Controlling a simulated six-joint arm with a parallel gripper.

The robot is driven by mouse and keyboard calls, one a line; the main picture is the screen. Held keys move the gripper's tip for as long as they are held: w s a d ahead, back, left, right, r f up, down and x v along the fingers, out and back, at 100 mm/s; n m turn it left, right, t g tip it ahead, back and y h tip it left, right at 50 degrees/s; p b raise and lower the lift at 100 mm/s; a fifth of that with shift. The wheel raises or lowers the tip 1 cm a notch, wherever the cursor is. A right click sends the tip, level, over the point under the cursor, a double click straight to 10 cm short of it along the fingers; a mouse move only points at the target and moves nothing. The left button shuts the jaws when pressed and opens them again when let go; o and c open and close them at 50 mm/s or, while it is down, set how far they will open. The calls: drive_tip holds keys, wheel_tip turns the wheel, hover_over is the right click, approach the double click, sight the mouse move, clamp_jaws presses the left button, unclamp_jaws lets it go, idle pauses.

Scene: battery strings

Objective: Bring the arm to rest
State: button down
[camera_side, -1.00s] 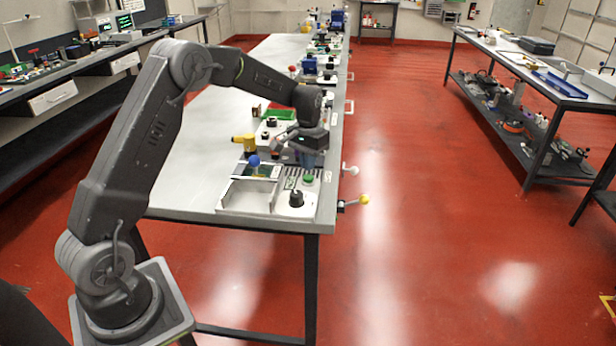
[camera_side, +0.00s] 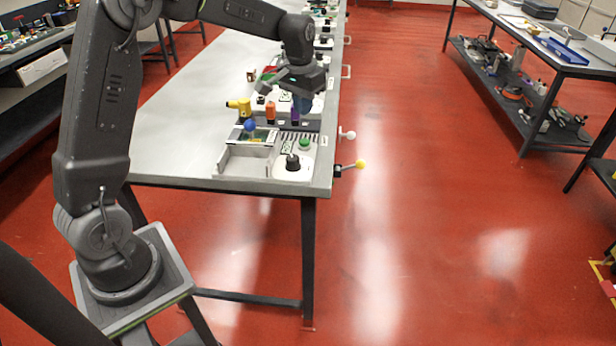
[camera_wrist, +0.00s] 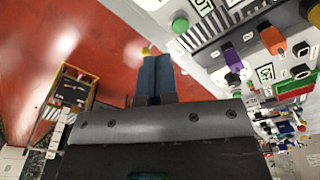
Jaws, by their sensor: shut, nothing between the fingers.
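My gripper (camera_side: 303,106) hangs above the front end of the long workbench in the side view, over the panel with controls. In the wrist view its two blue fingers (camera_wrist: 155,72) are together with nothing between them. An orange piece (camera_side: 270,111) and a purple piece (camera_side: 295,116) stand on the panel just below and beside my gripper. In the wrist view the purple piece (camera_wrist: 232,58) and the orange piece (camera_wrist: 272,39) show right of the fingers, apart from them.
The panel carries a green button (camera_side: 305,143), a black knob (camera_side: 292,162) and a blue ball knob (camera_side: 250,125). A grey open tray (camera_side: 240,160) lies at the bench's front. A yellow-tipped lever (camera_side: 360,163) sticks out right. The bench's left half is bare.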

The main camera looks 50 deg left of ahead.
drive_tip(key=s+d+r+m+t, duration=0.1)
drive_tip(key=s+d+r, duration=0.4)
drive_tip(key=s, duration=0.2)
drive_tip(key=s+d+r+t, duration=0.2)
drive_tip(key=s+d+r, duration=0.2)
drive_tip(key=s, duration=0.3)
drive_tip(key=s+d+f+m+t, duration=0.1)
drive_tip(key=s+d, duration=0.3)
drive_tip(key=s, duration=0.8)
drive_tip(key=shift+s+d+f+m+t, duration=0.15)
drive_tip(key=shift+s+f+m+t, duration=0.15)
drive_tip(key=shift+f, duration=0.15)
